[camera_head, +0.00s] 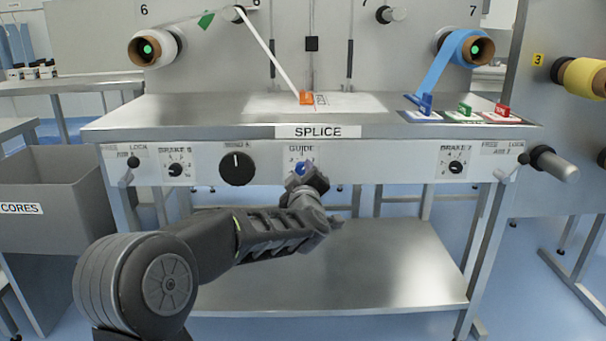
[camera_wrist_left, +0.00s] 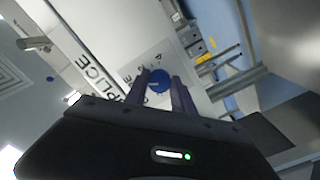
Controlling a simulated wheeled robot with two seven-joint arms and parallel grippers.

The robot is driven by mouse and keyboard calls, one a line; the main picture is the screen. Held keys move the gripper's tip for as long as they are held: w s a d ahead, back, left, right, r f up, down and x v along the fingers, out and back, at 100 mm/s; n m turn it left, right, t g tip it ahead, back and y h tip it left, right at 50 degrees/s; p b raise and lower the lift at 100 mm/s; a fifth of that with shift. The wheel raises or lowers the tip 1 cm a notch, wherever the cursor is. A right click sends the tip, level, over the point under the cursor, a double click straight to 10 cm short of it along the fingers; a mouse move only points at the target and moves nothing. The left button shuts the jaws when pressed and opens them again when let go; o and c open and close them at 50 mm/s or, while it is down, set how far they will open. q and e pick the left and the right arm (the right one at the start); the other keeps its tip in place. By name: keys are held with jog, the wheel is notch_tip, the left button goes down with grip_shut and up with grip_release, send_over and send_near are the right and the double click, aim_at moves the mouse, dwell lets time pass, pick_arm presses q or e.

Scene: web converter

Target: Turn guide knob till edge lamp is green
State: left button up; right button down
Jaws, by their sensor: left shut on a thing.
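The guide knob (camera_head: 300,168) is small and blue, on the front panel under the word GUIDE, below the SPLICE sign. My left gripper (camera_head: 302,178) is at the panel, shut on the knob and covering part of it. In the left wrist view the blue knob (camera_wrist_left: 159,80) shows between the two fingertips (camera_wrist_left: 161,84). My right gripper is out of view.
A black dial (camera_head: 237,169) and a right brake knob (camera_head: 455,167) flank the guide knob. A lower steel shelf (camera_head: 400,270) lies below my arm. A grey CORES bin (camera_head: 60,180) stands left.

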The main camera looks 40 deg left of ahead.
pick_arm(q)
grip_shut()
jog(key=m+p, duration=0.3)
jog(key=shift+r+p, duration=0.15)
jog(key=shift+p, duration=0.25)
jog(key=shift+m+p, duration=0.8)
jog(key=shift+m, duration=0.2)
jog(key=shift+f+m+p, duration=0.2)
jog(key=shift+m+p, duration=0.15)
jog(key=shift+m, duration=0.15)
jog(key=o, duration=0.8)
grip_release()
jog(key=shift+c, duration=0.2)
jog(key=shift+s, duration=0.15)
